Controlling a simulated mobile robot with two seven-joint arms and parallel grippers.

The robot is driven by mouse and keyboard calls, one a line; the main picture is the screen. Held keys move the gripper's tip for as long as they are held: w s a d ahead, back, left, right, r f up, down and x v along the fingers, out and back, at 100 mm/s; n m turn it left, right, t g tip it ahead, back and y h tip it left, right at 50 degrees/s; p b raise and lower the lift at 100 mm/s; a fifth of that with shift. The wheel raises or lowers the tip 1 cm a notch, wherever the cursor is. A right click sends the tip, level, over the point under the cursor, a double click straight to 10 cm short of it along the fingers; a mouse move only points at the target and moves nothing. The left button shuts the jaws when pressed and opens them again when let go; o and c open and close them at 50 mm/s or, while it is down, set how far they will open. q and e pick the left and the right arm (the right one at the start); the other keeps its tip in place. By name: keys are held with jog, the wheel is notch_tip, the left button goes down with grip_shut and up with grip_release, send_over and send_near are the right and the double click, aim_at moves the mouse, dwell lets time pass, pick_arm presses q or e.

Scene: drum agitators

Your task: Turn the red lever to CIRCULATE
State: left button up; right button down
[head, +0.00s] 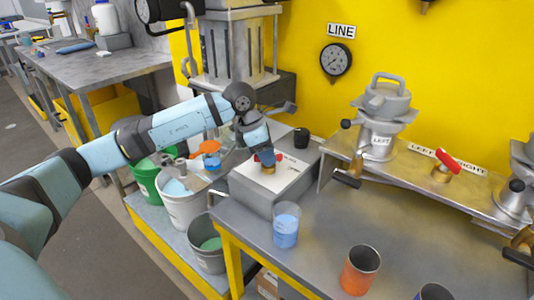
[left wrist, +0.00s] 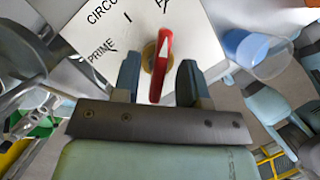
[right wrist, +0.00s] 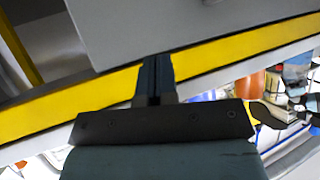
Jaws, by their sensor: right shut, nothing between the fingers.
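A grey box (head: 243,192) with a white dial plate (head: 290,172) stands on the bench. Its red lever shows partly under my left gripper (head: 265,158) in the head view. In the left wrist view the red lever (left wrist: 160,65), with a white arrow, lies between the fingers of my left gripper (left wrist: 157,85). These are open, one on each side, with gaps visible. PRIME and a cut-off CIRCU... label (left wrist: 103,12) are on the plate left of the lever; the arrow points between CIRCU... and the upper right. My right gripper (right wrist: 154,80) is shut and empty, near a yellow bench edge.
A second red lever (head: 447,160) sits between LEFT and RIGHT signs on a raised shelf. A beaker of blue liquid (head: 286,226) stands just in front of the box. An orange cup (head: 360,270) is nearer the front. Buckets (head: 182,205) stand at the left. The bench middle is clear.

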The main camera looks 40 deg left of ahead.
pick_arm(q)
grip_shut()
dwell(0.4)
jog(key=n, duration=0.2)
jog(key=n+t+y, duration=0.1)
jog(key=n, duration=0.1)
jog(key=shift+d+n+y, duration=0.1)
jog(key=shift+n+y, duration=0.2)
jog(key=shift+n+t+y, duration=0.3)
jog(key=shift+n+y, duration=0.5)
jog(key=shift+n, duration=1.2)
grip_release()
